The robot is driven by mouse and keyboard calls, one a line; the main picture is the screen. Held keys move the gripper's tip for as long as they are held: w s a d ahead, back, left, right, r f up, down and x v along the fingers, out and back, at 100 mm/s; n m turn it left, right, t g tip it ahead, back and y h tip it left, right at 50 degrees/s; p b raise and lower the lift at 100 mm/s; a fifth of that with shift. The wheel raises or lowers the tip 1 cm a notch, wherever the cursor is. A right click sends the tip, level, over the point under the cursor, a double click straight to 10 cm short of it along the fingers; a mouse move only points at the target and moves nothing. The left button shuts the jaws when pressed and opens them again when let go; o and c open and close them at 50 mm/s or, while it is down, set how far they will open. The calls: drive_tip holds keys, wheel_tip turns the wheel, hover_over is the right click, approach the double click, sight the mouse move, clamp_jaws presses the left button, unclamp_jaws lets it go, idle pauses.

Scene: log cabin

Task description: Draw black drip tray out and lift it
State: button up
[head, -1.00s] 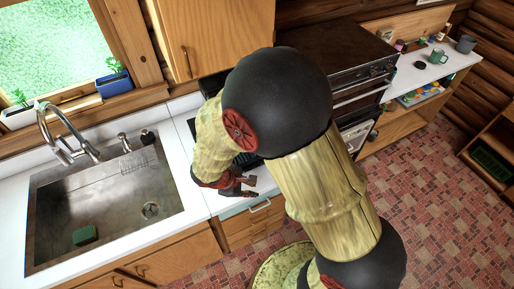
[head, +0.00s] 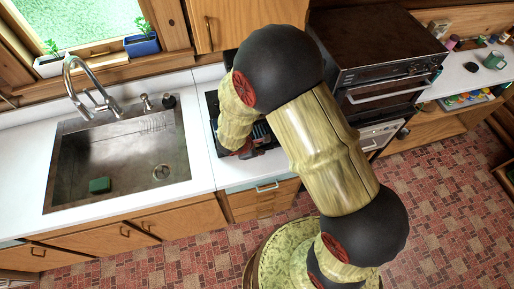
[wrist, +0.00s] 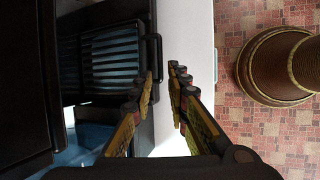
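The black drip tray (wrist: 108,55), with a slatted top, sits at the front of a black appliance (wrist: 75,18) in the wrist view. A black bar handle (wrist: 157,50) stands out from its front edge. My gripper (wrist: 162,77) is open, with a narrow gap between its fingertips. The tips are close to the lower end of the handle, one on each side of its line. I cannot tell whether they touch it. In the head view my gripper (head: 246,153) is low over the counter, and my arm hides most of the tray and appliance.
The white counter (head: 205,176) has a bare strip in front of the appliance. A sink (head: 120,160) with a green sponge (head: 99,185) is to the left. A black oven (head: 375,55) stands to the right. A drawer with a pale handle (head: 266,187) is below the counter.

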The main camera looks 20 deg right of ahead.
drive_tip(key=x, duration=0.7)
drive_tip(key=shift+f+b, duration=0.15)
drive_tip(key=shift+b, duration=0.15)
clamp_jaws()
